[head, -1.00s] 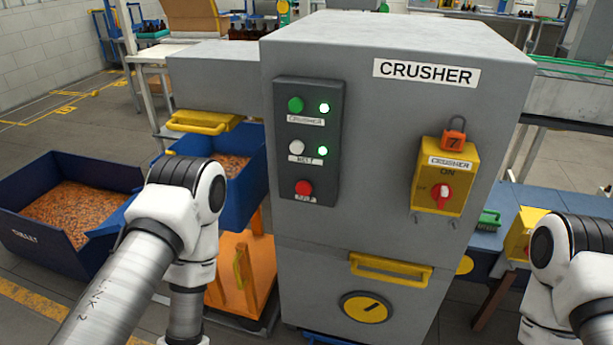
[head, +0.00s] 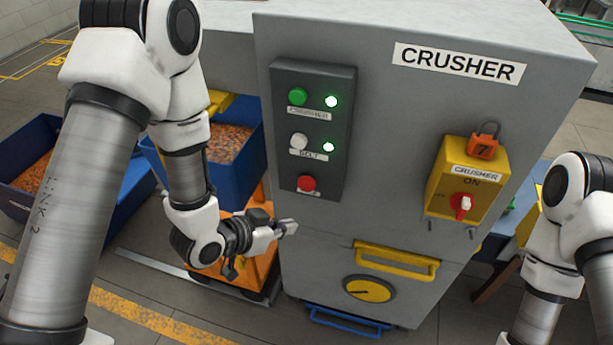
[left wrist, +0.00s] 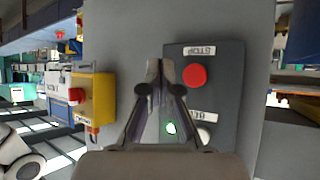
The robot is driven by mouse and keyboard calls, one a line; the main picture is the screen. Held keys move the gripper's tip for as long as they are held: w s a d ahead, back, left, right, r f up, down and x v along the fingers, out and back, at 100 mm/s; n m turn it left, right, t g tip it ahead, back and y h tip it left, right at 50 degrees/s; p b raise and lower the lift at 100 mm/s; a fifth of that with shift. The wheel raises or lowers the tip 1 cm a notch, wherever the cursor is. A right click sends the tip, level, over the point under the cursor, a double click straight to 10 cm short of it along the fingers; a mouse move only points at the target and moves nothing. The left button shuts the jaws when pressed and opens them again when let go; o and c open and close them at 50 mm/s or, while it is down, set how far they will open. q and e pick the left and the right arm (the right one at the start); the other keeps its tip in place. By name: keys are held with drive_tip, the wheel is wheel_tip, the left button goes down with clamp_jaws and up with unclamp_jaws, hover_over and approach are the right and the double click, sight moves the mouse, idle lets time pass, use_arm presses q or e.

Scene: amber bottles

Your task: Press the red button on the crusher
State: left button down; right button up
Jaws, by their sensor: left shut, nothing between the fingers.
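The grey crusher (head: 400,140) fills the middle of the head view. Its dark button panel (head: 333,135) holds a green button (head: 298,97) on top, a white button (head: 299,141), and the red button (head: 306,184) at the bottom. Two green lamps are lit beside the upper two. My left gripper (head: 288,227) is shut and empty, in front of the crusher and a little below the red button in the picture. In the left wrist view the red button (left wrist: 194,76) lies right of the closed fingertips (left wrist: 154,66), with a gap. My right gripper is out of view.
A yellow switch box (head: 468,182) with a red knob and an orange padlock (head: 484,147) is right of the panel. A yellow handle (head: 397,262) is below. Blue bins with orange-brown fragments (head: 228,143) and an orange cart (head: 255,265) stand at left.

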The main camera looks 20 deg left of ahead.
use_arm(q)
drive_tip(key=p, duration=0.2)
approach(310, 191)
drive_tip(key=shift+s+f+x, duration=0.15)
drive_tip(key=shift+x, duration=0.75)
drive_tip(key=shift+s+f+x, duration=0.1)
drive_tip(key=shift+s+x, duration=0.05)
drive_tip(key=shift+x, duration=0.8)
drive_tip(key=shift+s+f+x, duration=0.15)
drive_tip(key=shift+x, duration=0.75)
drive_tip(key=shift+w+d, duration=0.15)
drive_tip(key=shift+w, duration=0.05)
drive_tip(key=shift+w, duration=0.2)
drive_tip(key=shift+w, duration=0.5)
drive_tip(key=shift+s, duration=0.9)
